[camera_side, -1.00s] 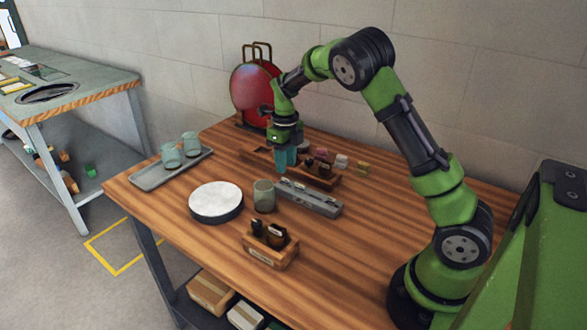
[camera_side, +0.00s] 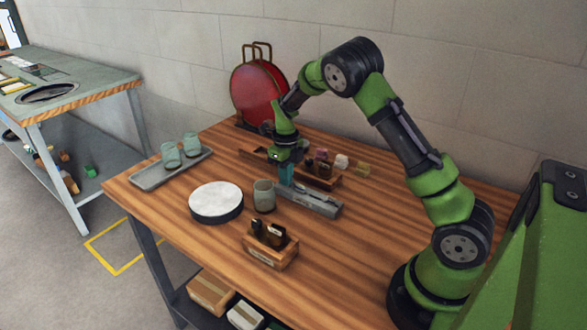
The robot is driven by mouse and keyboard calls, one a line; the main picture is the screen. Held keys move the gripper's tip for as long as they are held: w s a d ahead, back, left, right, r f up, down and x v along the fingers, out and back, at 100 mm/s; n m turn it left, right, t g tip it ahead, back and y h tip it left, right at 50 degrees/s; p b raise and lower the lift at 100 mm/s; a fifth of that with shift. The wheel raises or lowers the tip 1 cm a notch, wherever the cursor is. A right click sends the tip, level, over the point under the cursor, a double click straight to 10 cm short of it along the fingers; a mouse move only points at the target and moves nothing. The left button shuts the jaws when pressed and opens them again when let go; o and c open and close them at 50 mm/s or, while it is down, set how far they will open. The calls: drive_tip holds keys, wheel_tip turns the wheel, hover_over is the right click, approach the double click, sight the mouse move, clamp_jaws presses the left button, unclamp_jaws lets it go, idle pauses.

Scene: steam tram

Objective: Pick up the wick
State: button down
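My gripper (camera_side: 286,175) points down with its teal fingers low at the left end of a narrow grey holder (camera_side: 325,208). Whether the fingers touch the holder, or have anything between them, is too small to tell. Their opening cannot be made out from this side. Small pale pieces show along the top of the holder. No wick can be clearly picked out; one could be among those pieces or hidden by the fingers.
A wooden rack (camera_side: 328,181) with small coloured items stands just behind. A glass cup (camera_side: 264,196) and a round white-topped disc (camera_side: 216,199) are left of the holder. A wooden box (camera_side: 268,257) with dark items is in front. A tray (camera_side: 149,181) holds two glasses. The right tabletop is clear.

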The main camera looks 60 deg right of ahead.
drive_tip(key=shift+r, duration=0.15)
drive_tip(key=shift+r, duration=0.35)
drive_tip(key=r, duration=0.1)
drive_tip(key=s+r, duration=0.1)
drive_tip(key=shift+a+r, duration=0.2)
drive_tip(key=shift+r, duration=0.2)
drive_tip(key=s+a+r, duration=0.1)
drive_tip(key=s+a, duration=0.3)
drive_tip(key=s, duration=1)
drive_tip(key=shift+w+a+r+m, duration=0.8)
drive_tip(key=shift+a+m, duration=1.75)
drive_tip(key=shift+m, duration=3.35)
drive_tip(key=shift+w+a+r+m, duration=0.35)
drive_tip(key=shift+a+r+m, duration=1.55)
drive_tip(key=shift+m, duration=4)
drive_tip(key=shift+w+a+r+m, duration=0.45)
drive_tip(key=shift+a+m, duration=2.75)
drive_tip(key=shift+m, duration=2.7)
